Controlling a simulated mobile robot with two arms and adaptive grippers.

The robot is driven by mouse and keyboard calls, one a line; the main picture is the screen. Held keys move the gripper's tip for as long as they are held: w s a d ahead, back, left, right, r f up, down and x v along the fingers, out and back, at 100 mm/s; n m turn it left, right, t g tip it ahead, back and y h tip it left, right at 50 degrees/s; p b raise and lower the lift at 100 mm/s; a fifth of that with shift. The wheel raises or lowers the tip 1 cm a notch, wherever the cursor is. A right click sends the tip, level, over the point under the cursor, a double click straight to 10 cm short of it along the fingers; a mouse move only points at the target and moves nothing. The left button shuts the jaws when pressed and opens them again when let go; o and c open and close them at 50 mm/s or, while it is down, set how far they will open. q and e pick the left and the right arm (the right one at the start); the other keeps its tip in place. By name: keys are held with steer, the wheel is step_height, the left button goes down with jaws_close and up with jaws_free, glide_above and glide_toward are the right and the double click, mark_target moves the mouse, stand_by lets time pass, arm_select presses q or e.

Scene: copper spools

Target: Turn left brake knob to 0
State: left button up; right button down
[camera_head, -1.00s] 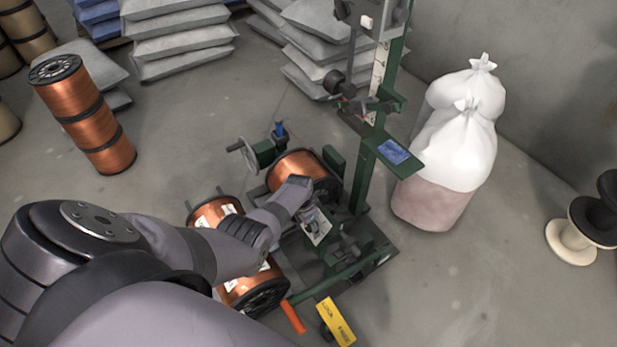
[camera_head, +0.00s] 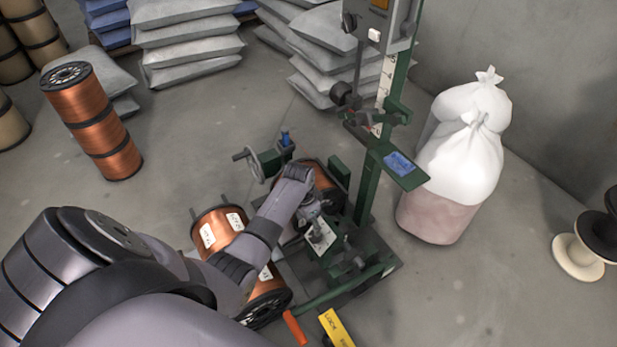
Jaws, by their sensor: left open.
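My left arm comes in from the lower left and reaches over the green spool machine (camera_head: 372,190). My left gripper (camera_head: 316,222) is small in the picture and points down at the machine's low front part, by a pale label plate (camera_head: 322,238). It is open, with no held object visible. I cannot make out the left brake knob or its 0 mark; the wrist and gripper cover part of this area. A copper spool (camera_head: 325,182) sits in the machine, partly behind my wrist. My right gripper is not in view.
Copper spools (camera_head: 216,228) lie left of the machine, partly under my forearm. A yellow lock bar (camera_head: 336,328) and an orange handle (camera_head: 294,328) stick out at the front. White sacks (camera_head: 462,150) stand right of the machine.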

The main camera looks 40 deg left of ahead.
arm_select(q)
steer(key=shift+s+a+r, duration=0.1)
steer(key=shift+s+r, duration=0.05)
steer(key=shift+r, duration=0.6)
steer(key=shift+s+a+r, duration=0.1)
steer(key=shift+r, duration=0.6)
steer(key=s+d+f+n, duration=0.1)
steer(key=s+d+f, duration=0.4)
steer(key=s, duration=0.4)
steer(key=s+d+f, duration=0.4)
steer(key=s+f, duration=0.2)
steer(key=s, duration=0.3)
steer(key=s+d+f+n, duration=0.1)
steer(key=s+d+f, duration=0.4)
steer(key=s, duration=0.5)
steer(key=s+a+r+p, duration=0.1)
steer(key=s+a+p, duration=0.3)
steer(key=s+p, duration=1)
steer(key=shift+s+r+y+p, duration=0.15)
steer(key=shift+s+y+p, duration=0.2)
steer(key=shift+p, duration=0.35)
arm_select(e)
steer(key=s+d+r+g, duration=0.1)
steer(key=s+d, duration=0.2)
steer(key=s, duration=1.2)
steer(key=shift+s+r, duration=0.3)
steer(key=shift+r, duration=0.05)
